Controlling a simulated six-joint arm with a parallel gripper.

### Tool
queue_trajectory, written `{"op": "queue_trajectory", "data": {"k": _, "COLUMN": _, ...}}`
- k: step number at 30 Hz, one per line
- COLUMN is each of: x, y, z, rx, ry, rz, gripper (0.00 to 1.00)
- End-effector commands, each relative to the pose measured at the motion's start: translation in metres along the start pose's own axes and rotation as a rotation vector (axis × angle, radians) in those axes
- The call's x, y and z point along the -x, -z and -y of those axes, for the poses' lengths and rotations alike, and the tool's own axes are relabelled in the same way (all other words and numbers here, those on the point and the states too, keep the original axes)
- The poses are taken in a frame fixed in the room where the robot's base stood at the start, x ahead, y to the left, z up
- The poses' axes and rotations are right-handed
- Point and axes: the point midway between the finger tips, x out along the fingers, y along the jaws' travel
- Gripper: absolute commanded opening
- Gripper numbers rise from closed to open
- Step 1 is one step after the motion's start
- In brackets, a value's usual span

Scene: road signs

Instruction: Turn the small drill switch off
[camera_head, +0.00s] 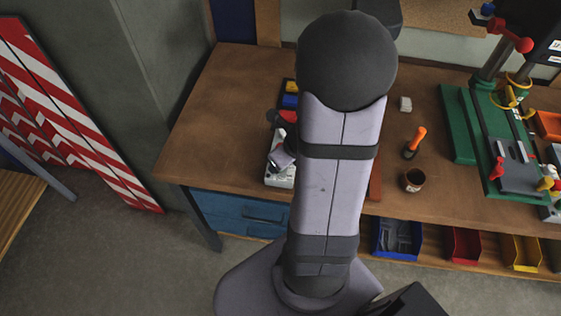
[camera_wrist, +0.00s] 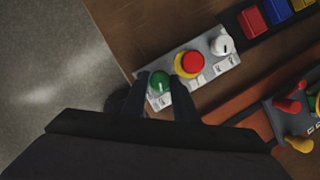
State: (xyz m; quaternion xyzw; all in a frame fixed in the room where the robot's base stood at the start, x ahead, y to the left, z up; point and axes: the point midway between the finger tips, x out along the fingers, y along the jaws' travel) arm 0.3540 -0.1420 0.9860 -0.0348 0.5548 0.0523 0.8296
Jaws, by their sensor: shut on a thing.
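In the wrist view a light grey switch box (camera_wrist: 205,75) lies on the bench. It carries a green round knob (camera_wrist: 160,80) with a pale pointer mark, a red button on a yellow collar (camera_wrist: 191,64), and a white knob (camera_wrist: 222,45). My gripper (camera_wrist: 159,88) is shut on the green knob, one finger on each side of it. In the head view the box (camera_head: 279,181) shows only in part at the bench's front left, beside my arm. My gripper (camera_head: 283,157) is over it there, and my arm hides much around it.
Red and yellow handles (camera_wrist: 288,107) are at right in the wrist view. A green-based drill stand (camera_head: 460,135), an orange-handled tool (camera_head: 414,142) and a brown cup (camera_head: 413,180) stand right of my arm. The bench's left is clear.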

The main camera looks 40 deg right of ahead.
Motion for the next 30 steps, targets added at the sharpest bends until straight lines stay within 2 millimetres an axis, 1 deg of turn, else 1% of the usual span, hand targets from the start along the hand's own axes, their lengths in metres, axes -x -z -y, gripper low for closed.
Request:
{"op": "queue_trajectory", "data": {"k": 3, "x": -0.0001, "y": -0.0007, "z": -0.0008, "rx": -0.055, "ry": 0.024, "rz": 0.001, "gripper": 0.04}}
{"op": "queue_trajectory", "data": {"k": 9, "x": 0.0002, "y": -0.0011, "z": -0.0008, "rx": -0.112, "ry": 0.048, "rz": 0.002, "gripper": 0.04}}
{"op": "queue_trajectory", "data": {"k": 24, "x": 0.0004, "y": -0.0014, "z": -0.0005, "rx": -0.132, "ry": 0.055, "rz": 0.003, "gripper": 0.04}}
{"op": "queue_trajectory", "data": {"k": 25, "x": 0.0004, "y": -0.0014, "z": -0.0005, "rx": -0.132, "ry": 0.055, "rz": 0.003, "gripper": 0.31}}
{"op": "queue_trajectory", "data": {"k": 26, "x": 0.0004, "y": -0.0014, "z": -0.0006, "rx": -0.132, "ry": 0.055, "rz": 0.003, "gripper": 0.33}}
{"op": "queue_trajectory", "data": {"k": 30, "x": 0.0003, "y": -0.0011, "z": -0.0007, "rx": -0.131, "ry": 0.055, "rz": 0.002, "gripper": 0.33}}
